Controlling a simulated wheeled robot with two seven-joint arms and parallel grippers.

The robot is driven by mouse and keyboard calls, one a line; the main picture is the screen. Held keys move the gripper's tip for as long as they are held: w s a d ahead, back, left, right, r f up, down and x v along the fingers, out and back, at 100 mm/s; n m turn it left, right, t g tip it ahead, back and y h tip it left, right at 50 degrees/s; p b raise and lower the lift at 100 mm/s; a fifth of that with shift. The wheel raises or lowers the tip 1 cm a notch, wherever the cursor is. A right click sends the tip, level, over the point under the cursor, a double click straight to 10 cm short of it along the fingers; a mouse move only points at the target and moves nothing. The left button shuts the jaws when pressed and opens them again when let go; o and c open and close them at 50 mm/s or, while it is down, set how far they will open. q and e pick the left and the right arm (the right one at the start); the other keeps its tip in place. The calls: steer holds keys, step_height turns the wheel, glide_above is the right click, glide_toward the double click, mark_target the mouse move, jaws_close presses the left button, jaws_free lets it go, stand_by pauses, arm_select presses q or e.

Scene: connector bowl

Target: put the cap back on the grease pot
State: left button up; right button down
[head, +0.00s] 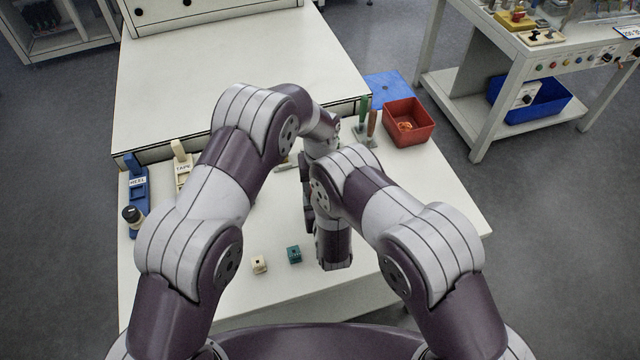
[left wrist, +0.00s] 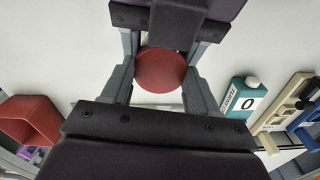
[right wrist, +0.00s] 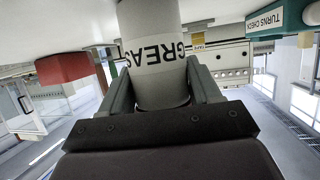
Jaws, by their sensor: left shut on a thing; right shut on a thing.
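In the left wrist view my left gripper (left wrist: 158,88) is shut on the round red cap (left wrist: 160,68), which I see face on as a disc between the fingers. My right gripper's fingers show opposite, around the same spot. I cannot tell whether cap and pot touch. In the head view my arms hide both.
A red bin (head: 408,122) stands at the table's right beside a blue mat (head: 388,88) and upright tools (head: 366,125). Blue (head: 136,180) and cream TAPE (head: 181,165) holders stand left.

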arm_select(q)
steer(key=shift+m, duration=0.6)
steer(key=o, duration=1.2)
steer(key=shift+c, duration=0.2)
steer(key=shift+r, duration=0.1)
steer(key=shift+s+r, duration=0.1)
steer(key=shift+r, duration=2.1)
steer(key=shift+o, duration=1.4)
step_height(320, 180, up, 7)
steer(key=shift+r, duration=0.2)
